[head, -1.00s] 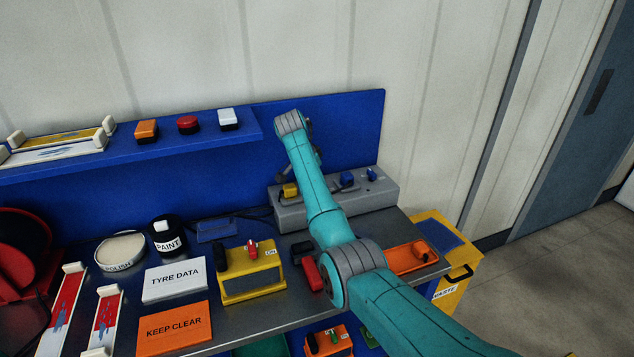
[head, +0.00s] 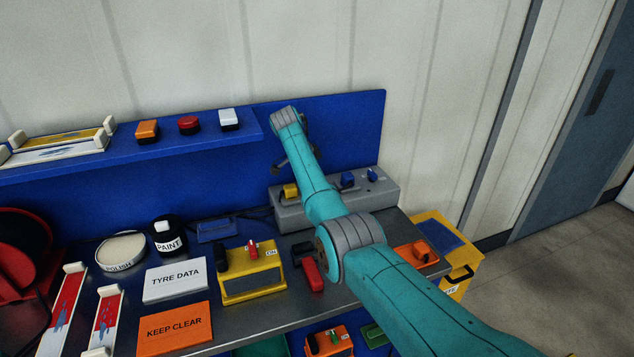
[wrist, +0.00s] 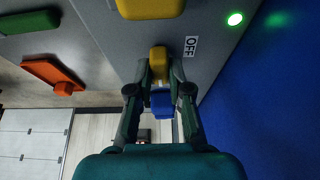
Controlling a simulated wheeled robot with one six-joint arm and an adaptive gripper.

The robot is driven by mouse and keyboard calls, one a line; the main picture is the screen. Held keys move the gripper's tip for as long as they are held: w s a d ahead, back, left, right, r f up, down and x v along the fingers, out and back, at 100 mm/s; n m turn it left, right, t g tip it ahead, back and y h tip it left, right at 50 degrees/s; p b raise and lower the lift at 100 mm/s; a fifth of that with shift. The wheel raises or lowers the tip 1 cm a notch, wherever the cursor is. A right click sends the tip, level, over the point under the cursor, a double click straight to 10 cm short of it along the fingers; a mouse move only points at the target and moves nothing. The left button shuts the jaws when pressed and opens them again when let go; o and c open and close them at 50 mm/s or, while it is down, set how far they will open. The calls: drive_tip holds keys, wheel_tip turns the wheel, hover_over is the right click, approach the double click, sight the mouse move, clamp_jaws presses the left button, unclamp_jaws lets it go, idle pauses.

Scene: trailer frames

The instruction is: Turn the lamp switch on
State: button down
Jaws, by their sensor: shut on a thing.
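A grey panel box (head: 385,190) stands at the back right of the bench; the wrist view shows its grey face (wrist: 115,35). A small yellow switch piece (wrist: 158,62) sits there beside an "OFF" label (wrist: 190,46). My gripper (wrist: 159,72) has its two fingertips closed on either side of this yellow piece. A green light (wrist: 235,19) glows on the panel. A blue block (wrist: 161,103) shows between my fingers, below the yellow piece in the picture. In the head view my arm hides the yellow switch piece and most of the gripper.
A larger yellow block (wrist: 150,8) is on the panel, also visible in the head view (head: 291,190). Blue knobs (head: 347,179) stand right of my arm. A yellow box (head: 252,281) with an "ON" label is in front. A blue shelf (head: 75,164) is at left.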

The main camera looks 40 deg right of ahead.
drive_tip(key=c, duration=1.1)
unclamp_jaws()
drive_tip(key=v, duration=1.2)
